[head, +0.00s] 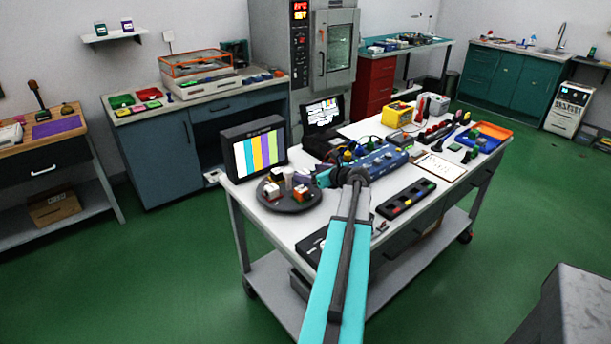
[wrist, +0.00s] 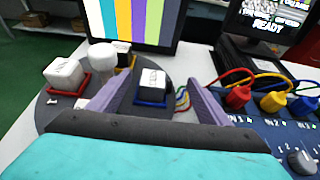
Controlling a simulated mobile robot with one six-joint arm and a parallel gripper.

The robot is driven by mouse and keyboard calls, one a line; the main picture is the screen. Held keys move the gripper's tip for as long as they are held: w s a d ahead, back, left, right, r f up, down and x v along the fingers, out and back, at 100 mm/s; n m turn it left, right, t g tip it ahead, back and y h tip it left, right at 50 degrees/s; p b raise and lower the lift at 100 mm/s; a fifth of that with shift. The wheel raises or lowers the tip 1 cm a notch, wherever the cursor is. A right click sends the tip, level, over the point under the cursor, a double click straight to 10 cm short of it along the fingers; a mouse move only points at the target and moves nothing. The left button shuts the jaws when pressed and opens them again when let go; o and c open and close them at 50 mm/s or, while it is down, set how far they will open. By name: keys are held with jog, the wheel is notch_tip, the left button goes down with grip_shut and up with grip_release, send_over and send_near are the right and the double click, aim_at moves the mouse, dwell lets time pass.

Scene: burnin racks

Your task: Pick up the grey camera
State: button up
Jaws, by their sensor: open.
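A dark round turntable (head: 290,204) on the white cart top holds several small blocks on coloured bases. In the wrist view, a block with a pale grey-white top, dark sides and a blue base (wrist: 152,86) lies between the fingers; I cannot tell for sure that it is the grey camera. A white block on a red base (wrist: 64,76) and a pale rounded piece (wrist: 103,56) stand to its left. My gripper (wrist: 158,82) is open, its two purple-grey fingers on either side of the blue-based block.
A monitor with colour bars (head: 258,152) stands behind the turntable. A blue panel with coloured plugs (head: 376,162) is close on the right. A laptop-like screen (head: 323,114) is farther back. A black tray (head: 406,200) lies nearer the cart's front edge.

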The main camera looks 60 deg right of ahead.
jog(key=shift+x, duration=1.2)
jog(key=shift+c, duration=0.3)
jog(key=c, duration=1.1)
